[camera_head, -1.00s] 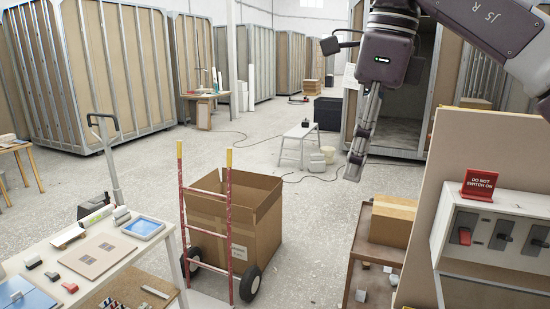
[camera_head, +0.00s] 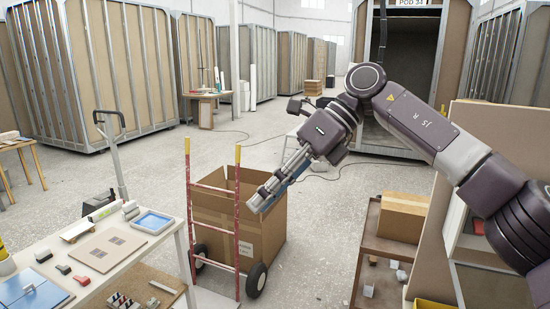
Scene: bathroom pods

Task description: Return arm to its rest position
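My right arm comes in from the right edge, passes in front of the switch panel and bends at a dark elbow joint near the top. Its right gripper (camera_head: 262,202) points down and to the left, with its fingertips in front of the open cardboard box (camera_head: 250,236) in the picture. The gripper is seen from the side, so the gap between its fingers does not show. I see nothing clearly held in it. My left arm and gripper are not in view.
A red hand truck (camera_head: 238,215) stands at the box. A white worktable (camera_head: 140,256) with small parts is at lower left. A brown cart (camera_head: 372,245) bearing a closed carton (camera_head: 403,216) stands at right. Framed pods line the back, with open floor between.

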